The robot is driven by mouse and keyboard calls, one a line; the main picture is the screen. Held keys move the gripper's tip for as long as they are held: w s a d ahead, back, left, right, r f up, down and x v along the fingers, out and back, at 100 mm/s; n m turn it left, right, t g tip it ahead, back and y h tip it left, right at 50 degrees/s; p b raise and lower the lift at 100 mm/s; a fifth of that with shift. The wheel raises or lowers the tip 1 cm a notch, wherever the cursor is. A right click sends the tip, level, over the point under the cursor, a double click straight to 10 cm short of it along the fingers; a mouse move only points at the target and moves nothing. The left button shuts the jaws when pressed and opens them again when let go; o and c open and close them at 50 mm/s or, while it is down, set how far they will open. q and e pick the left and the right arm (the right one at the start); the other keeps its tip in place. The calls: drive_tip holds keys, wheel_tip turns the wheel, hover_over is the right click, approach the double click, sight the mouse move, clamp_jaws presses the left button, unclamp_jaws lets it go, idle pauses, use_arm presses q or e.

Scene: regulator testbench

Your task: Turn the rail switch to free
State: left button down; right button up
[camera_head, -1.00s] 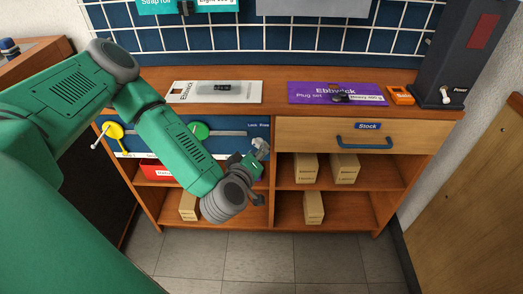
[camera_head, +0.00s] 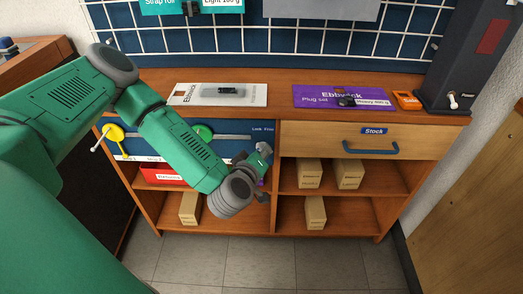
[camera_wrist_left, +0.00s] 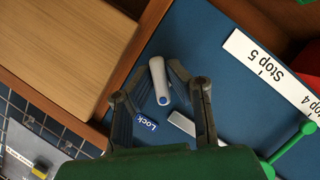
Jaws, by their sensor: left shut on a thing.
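The rail switch is a short grey lever with a blue dot (camera_wrist_left: 158,80) on the blue panel (camera_wrist_left: 205,60) in the left wrist view. My left gripper (camera_wrist_left: 160,92) has one finger on each side of the lever and is shut on it. The word Lock (camera_wrist_left: 146,122) reads beside the lever, near one finger. In the head view my left gripper (camera_head: 262,153) is at the right end of the blue panel, below the small Lock and Free print (camera_head: 263,129), and hides the switch. My right gripper is not in view.
The Stock drawer (camera_head: 330,138) is just right of the panel. Boxes (camera_head: 310,173) stand on the shelves below. The floor in front is clear.

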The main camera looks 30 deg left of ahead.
use_arm(q)
drive_tip(key=shift+w+a+r+y+p, duration=0.15)
drive_tip(key=shift+a+r+y+p, duration=0.1)
drive_tip(key=shift+r+y+p, duration=0.25)
drive_tip(key=m+g+p, duration=0.1)
drive_tip(key=m+p, duration=0.1)
drive_tip(key=p, duration=0.2)
drive_tip(key=m+g+y+p, duration=0.1)
drive_tip(key=m+p, duration=0.1)
drive_tip(key=p, duration=0.2)
drive_tip(key=shift+w+d+r, duration=0.1)
drive_tip(key=shift+w+r, duration=0.05)
drive_tip(key=shift+d+m+g+y+p, duration=0.1)
drive_tip(key=shift+m+g+y+p, duration=0.3)
drive_tip(key=shift+m+y+p, duration=0.8)
drive_tip(key=shift+m+p, duration=0.3)
drive_tip(key=shift+p, duration=0.15)
drive_tip(key=shift+w+d+f+m+g+y, duration=0.1)
drive_tip(key=shift+f+m+g+y, duration=0.25)
drive_tip(key=shift+m, duration=0.55)
drive_tip(key=m+y, duration=0.2)
drive_tip(key=m, duration=0.1)
drive_tip(key=shift+g, duration=0.35)
drive_tip(key=shift+m+y, duration=0.25)
drive_tip(key=shift+m, duration=0.05)
